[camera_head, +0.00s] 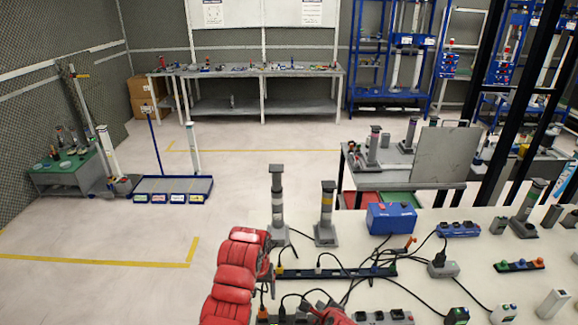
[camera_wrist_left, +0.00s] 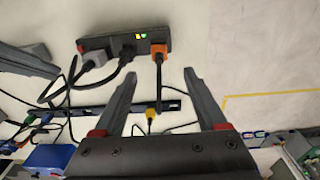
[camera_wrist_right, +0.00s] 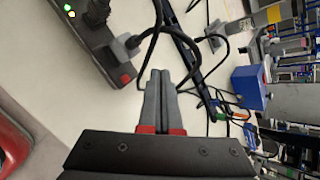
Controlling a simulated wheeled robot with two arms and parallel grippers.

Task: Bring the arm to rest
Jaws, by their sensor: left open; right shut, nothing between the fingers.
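My left arm (camera_head: 234,278), red, reaches up over the left edge of the white table. In the left wrist view my left gripper (camera_wrist_left: 160,76) is open with nothing between its fingers. A dark power strip (camera_wrist_left: 112,44) with an orange plug (camera_wrist_left: 158,49) lies beyond its fingertips. My right arm (camera_head: 336,316) shows only as a red part at the bottom of the head view. In the right wrist view my right gripper (camera_wrist_right: 160,74) is shut and empty, beside a power strip (camera_wrist_right: 84,45) and black cables.
Another power strip (camera_head: 338,272) with cables lies across the white table (camera_head: 420,290). Two grey posts (camera_head: 277,205) (camera_head: 326,212) and a blue box (camera_head: 391,218) stand behind it. Open floor (camera_head: 90,225) lies left of the table. A green-topped table (camera_head: 68,172) stands farther left.

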